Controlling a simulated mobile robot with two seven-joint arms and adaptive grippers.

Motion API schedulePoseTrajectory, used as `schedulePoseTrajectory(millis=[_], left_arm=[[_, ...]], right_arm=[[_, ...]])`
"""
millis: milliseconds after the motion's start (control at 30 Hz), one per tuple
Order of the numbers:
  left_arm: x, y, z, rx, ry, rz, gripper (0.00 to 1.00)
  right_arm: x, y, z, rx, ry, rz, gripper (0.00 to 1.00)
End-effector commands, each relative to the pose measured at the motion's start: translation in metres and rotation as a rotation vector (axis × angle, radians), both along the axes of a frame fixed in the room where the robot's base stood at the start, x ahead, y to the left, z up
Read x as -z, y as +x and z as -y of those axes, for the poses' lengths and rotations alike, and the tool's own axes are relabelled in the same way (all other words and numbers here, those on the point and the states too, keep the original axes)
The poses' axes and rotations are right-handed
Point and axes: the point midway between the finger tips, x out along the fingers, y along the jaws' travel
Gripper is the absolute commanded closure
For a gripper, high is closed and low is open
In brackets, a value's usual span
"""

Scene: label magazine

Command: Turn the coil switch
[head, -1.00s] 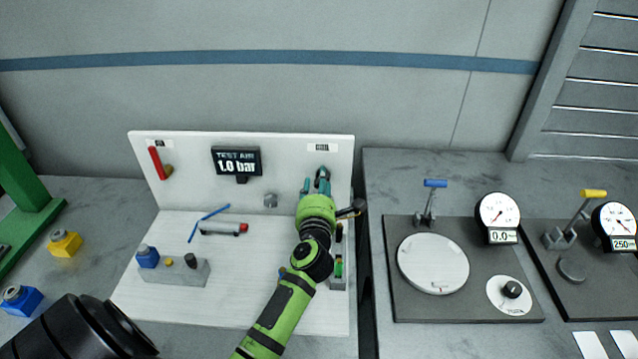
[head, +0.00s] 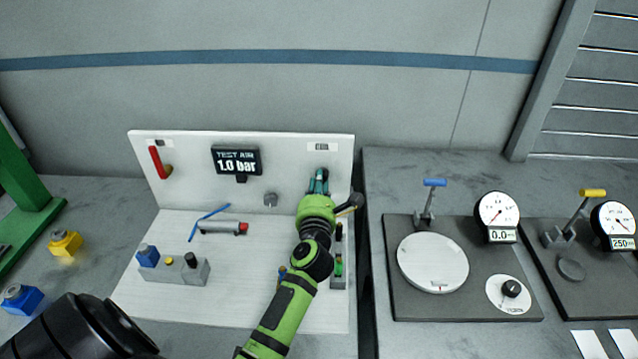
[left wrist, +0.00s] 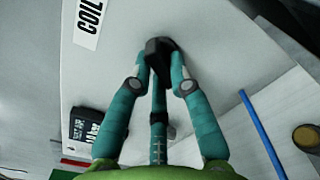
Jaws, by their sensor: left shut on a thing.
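The coil switch (left wrist: 158,47) is a dark knob on the upright white panel (head: 200,190), near its upper right, beside a label reading COIL (left wrist: 89,20). In the head view the knob is mostly hidden behind my left gripper (head: 319,176). My left gripper, with teal fingers, also shows in the left wrist view (left wrist: 159,72). Its fingers are closed around the dark knob, touching it from both sides. My right gripper is not in view.
A test air display (head: 236,160) reads 1.0 bar. A red lever (head: 156,162) sits at the panel's upper left. Gauge stations (head: 432,262) stand to the right.

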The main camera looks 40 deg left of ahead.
Motion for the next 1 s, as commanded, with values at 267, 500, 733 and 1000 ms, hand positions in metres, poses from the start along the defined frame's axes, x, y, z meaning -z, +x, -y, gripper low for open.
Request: schedulePoseTrajectory(millis=[267, 500, 733, 1000], left_arm=[[0.0024, 0.0002, 0.0005, -0.001, -0.208, 0.124, 1.00], [0.0036, 0.0004, 0.0009, -0.001, -0.361, 0.218, 1.00], [0.0042, 0.0007, 0.0013, -0.001, -0.461, 0.279, 1.00], [0.0043, 0.0008, 0.0015, -0.001, -0.510, 0.309, 1.00]], right_arm=[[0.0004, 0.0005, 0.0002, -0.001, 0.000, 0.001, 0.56], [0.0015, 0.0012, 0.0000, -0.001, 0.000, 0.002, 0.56], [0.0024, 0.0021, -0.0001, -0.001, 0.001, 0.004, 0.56], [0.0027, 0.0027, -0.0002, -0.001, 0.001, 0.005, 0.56]])
